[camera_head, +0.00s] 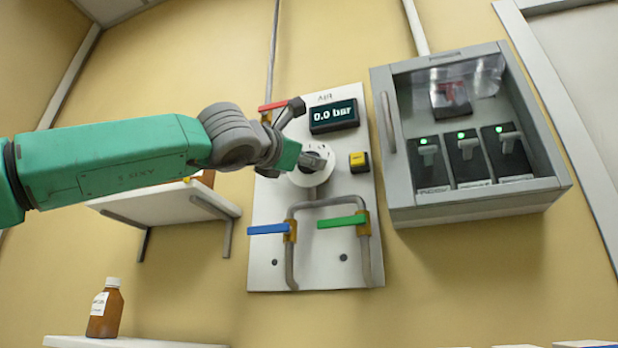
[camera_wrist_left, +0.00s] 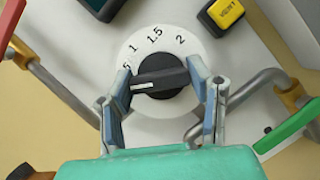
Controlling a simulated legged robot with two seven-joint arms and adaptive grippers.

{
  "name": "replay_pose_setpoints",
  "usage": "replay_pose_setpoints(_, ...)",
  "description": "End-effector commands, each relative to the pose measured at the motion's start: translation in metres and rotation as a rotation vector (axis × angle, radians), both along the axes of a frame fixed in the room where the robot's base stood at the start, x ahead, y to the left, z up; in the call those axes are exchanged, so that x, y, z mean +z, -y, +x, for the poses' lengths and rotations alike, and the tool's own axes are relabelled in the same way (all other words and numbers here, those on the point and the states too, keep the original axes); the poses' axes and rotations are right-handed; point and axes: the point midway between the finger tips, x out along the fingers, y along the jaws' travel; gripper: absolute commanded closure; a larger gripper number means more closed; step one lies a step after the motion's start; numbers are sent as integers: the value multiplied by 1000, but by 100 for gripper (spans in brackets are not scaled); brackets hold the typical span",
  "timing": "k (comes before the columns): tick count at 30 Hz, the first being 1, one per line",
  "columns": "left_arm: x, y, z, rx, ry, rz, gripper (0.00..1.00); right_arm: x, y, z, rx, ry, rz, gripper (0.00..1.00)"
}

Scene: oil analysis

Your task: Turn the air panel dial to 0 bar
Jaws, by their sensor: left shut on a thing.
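The air panel (camera_head: 265,265) is a pale plate on the wall, with a display (camera_head: 333,116) at its top reading 0.0 bar. Below it is the dial, whose white numbered face (camera_wrist_left: 165,108) and dark knob (camera_wrist_left: 160,76) show in the left wrist view. The knob's white pointer line points left, just below a partly hidden number ending in 5. My left gripper (camera_head: 310,160) reaches in from the left and is shut on the knob. Its two fingers (camera_wrist_left: 163,84) stand on either side of the knob in the wrist view. My right gripper is not in view.
Red (camera_head: 273,105), blue (camera_head: 268,229) and green (camera_head: 342,221) valve handles and a yellow button (camera_head: 359,161) surround the dial. A grey switch cabinet (camera_head: 480,202) hangs at right. A shelf (camera_head: 165,207) and a brown bottle (camera_head: 105,312) are at left.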

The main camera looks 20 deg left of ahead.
Motion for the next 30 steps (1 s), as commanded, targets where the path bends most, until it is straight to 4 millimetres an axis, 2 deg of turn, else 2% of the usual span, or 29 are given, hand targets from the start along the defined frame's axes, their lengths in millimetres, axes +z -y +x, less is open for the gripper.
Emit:
replay_pose_setpoints(1, -10, 1, 4, 5, -10, -34, 83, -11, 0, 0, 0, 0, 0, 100)
replay_pose_setpoints(12, -7, 5, 4, 3, -18, -232, 83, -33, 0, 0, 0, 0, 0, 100)
replay_pose_setpoints(30, -5, 5, 5, 0, -20, -285, 83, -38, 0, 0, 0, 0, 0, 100)
